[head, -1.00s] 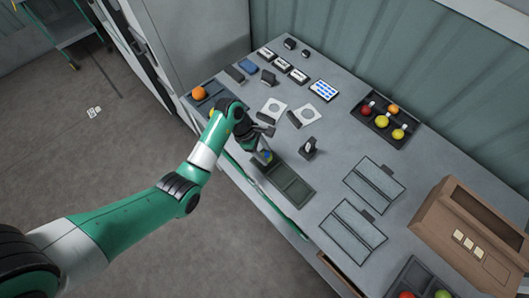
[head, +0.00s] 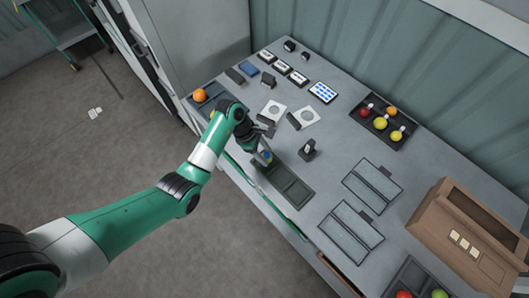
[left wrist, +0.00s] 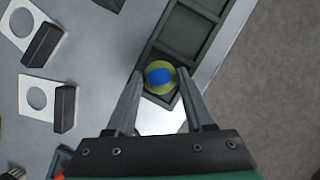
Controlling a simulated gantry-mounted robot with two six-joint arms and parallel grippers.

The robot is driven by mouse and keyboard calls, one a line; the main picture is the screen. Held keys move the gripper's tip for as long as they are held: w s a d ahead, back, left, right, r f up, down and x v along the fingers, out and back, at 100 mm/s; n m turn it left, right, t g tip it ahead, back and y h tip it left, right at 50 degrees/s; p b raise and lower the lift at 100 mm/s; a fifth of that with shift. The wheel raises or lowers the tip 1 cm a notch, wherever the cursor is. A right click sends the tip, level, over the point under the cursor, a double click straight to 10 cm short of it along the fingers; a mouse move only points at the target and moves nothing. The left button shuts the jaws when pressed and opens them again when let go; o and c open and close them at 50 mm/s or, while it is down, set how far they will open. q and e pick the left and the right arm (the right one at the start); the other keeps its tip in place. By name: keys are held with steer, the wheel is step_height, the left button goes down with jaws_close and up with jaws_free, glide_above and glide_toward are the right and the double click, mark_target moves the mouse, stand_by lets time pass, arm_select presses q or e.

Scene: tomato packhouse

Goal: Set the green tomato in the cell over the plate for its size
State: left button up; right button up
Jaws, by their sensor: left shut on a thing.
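My left gripper (head: 262,153) is shut on a yellow-green tomato with a blue patch (left wrist: 160,77). The tomato sits between the fingertips at the near end of a dark tray with several square cells (head: 293,188), which also shows in the left wrist view (left wrist: 187,31). It overlaps the end cell in the picture; I cannot tell whether it touches the cell floor. Two pale plates with round holes, one (head: 271,109) and another (head: 304,116), lie behind the gripper, each beside a dark block. My right gripper is not in view.
A small dark upright piece (head: 308,149) stands close to the cell tray. A dark tray with red, yellow and orange tomatoes (head: 375,136) is at the back. An orange tomato (head: 200,95) lies at the left end. A brown box (head: 432,218) stands at right.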

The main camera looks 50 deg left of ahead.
arm_select(q)
steer(key=shift+f, duration=0.55)
stand_by(0.4)
steer(key=o, duration=1)
steer(key=c, duration=0.3)
steer(key=shift+c, duration=0.2)
steer(key=shift+r, duration=0.15)
step_height(320, 180, up, 7)
steer(key=p, duration=0.7)
steer(key=shift+p, duration=0.35)
